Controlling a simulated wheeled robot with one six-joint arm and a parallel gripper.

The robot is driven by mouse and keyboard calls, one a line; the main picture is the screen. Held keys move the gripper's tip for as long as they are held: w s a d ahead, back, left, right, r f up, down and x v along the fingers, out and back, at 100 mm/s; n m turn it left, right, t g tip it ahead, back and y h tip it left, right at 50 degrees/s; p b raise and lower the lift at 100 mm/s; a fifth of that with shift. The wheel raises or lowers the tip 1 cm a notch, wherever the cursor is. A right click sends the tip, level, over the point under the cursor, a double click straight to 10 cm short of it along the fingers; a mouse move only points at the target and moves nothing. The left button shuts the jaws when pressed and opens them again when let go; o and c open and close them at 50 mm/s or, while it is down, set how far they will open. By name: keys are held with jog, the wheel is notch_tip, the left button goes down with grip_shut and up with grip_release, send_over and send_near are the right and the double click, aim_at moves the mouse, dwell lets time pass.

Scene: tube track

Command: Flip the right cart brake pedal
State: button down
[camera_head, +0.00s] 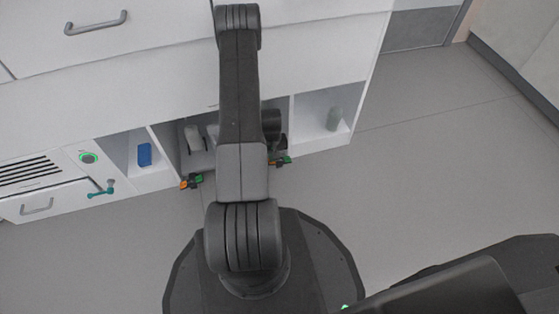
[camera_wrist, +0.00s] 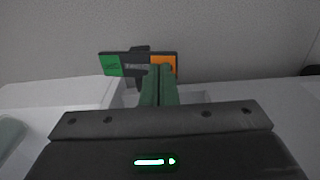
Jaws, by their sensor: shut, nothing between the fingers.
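The right cart brake pedal (camera_head: 282,161) shows low at the cart's front edge in the head view, partly covered by my arm. In the wrist view this pedal (camera_wrist: 113,65) is a dark bar with a green pad on the left and an orange pad on the right. My gripper (camera_wrist: 160,70) is shut and empty, its dark green fingers overlapping the pedal beside the orange pad. I cannot tell whether they touch it. The left brake pedal (camera_head: 191,182), orange and green, sits left of my arm.
White cubbies under the drawers hold a blue box (camera_head: 144,154) and a pale green bottle (camera_head: 334,119). A teal valve handle (camera_head: 101,190) sits by a lower drawer (camera_head: 40,205). Grey floor (camera_head: 440,140) is clear to the right.

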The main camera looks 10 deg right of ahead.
jog(key=shift+f+b, duration=0.5)
jog(key=shift+f, duration=0.15)
jog(key=shift+r, duration=0.15)
jog(key=shift+r+p, duration=1.85)
jog(key=shift+r, duration=1.6)
jog(key=shift+f, duration=0.1)
notch_tip(320, 180, down, 7)
jog(key=b, duration=0.3)
jog(key=shift+b, duration=0.4)
jog(key=shift+r, duration=0.25)
